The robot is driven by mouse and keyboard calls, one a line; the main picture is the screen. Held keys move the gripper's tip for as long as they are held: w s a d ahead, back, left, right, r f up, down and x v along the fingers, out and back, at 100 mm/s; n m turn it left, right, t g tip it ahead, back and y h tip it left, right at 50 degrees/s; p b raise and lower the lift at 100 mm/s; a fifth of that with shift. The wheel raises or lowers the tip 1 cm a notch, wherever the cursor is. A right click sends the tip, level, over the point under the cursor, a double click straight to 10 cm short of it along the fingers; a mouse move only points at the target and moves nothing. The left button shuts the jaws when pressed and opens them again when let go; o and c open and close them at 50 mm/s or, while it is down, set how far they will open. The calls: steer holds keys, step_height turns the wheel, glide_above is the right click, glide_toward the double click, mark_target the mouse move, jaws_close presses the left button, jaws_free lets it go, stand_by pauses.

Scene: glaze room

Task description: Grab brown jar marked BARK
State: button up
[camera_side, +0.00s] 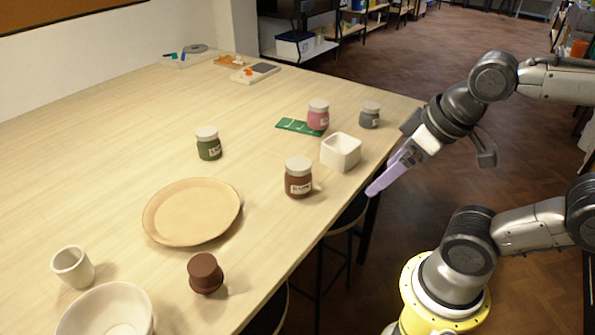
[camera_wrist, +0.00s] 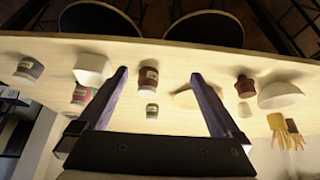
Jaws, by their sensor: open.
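The brown jar (camera_side: 298,180) with a white lid and a white label stands upright near the table's front edge; the label's lettering is too small to read surely. In the wrist view the brown jar (camera_wrist: 147,82) shows between my fingers, closer to the left one. My gripper (camera_side: 373,191) has pale purple fingers and hangs by the table edge, to the right of the jar and apart from it. In the wrist view my gripper (camera_wrist: 160,75) has its two fingers spread wide with nothing held.
A white square bowl (camera_side: 341,152) stands right of the jar, with a pink jar (camera_side: 318,117) and grey jar (camera_side: 369,116) behind. A green jar (camera_side: 208,145), a tan plate (camera_side: 190,212) and a brown pot (camera_side: 205,273) lie leftward.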

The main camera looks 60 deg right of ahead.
steer(key=w+r+m+g, duration=0.1)
steer(key=w+r+m, duration=0.35)
steer(key=m, duration=0.55)
steer(key=m+g, duration=0.4)
steer(key=m, duration=0.5)
glide_above(299, 163)
step_height(299, 163, down, 2)
steer(key=shift+g, duration=0.3)
step_height(299, 163, down, 10)
steer(key=shift+r, duration=0.2)
steer(key=shift+a+f, duration=0.1)
steer(key=shift+f, duration=2.75)
steer(key=shift+c, duration=0.3)
